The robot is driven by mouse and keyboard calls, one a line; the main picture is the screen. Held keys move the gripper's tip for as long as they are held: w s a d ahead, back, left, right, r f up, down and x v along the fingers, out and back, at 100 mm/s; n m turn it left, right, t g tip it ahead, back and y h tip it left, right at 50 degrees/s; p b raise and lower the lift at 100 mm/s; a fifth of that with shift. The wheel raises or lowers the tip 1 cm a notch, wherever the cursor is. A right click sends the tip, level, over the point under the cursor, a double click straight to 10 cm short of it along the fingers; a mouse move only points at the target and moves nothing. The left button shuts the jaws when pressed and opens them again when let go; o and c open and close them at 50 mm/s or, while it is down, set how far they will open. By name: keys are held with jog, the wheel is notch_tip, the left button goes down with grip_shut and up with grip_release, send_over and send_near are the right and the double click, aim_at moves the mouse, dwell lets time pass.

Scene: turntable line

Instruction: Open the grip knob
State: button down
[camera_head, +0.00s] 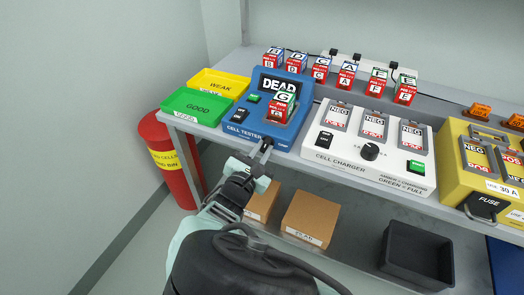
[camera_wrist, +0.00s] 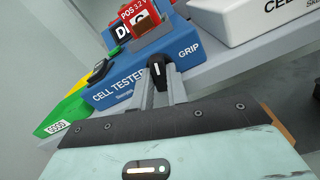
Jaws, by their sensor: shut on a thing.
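The blue cell tester (camera_head: 262,118) stands on the bench, its screen reading DEAD. A red, white and green cell marked G (camera_head: 283,104) sits in its slot; it also shows in the wrist view (camera_wrist: 148,24). The black grip knob (camera_wrist: 157,68) is on the tester's front face beside the word GRIP, its white mark pointing roughly upright. My gripper (camera_wrist: 162,80) is shut on the knob, one finger on each side. In the head view my gripper (camera_head: 265,147) reaches the tester's front edge, and the knob is mostly hidden there.
The green GOOD tray (camera_head: 197,104) and yellow WEAK tray (camera_head: 222,83) stand left of the tester. The white cell charger (camera_head: 345,155) is close on its right. Several cells stand behind. Cardboard boxes (camera_head: 310,217) and a black bin (camera_head: 417,254) are below; a red bin (camera_head: 170,165) stands left.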

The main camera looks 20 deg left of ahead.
jog(key=shift+n, duration=1.9)
jog(key=c, duration=1.6)
grip_release()
jog(key=shift+c, duration=0.2)
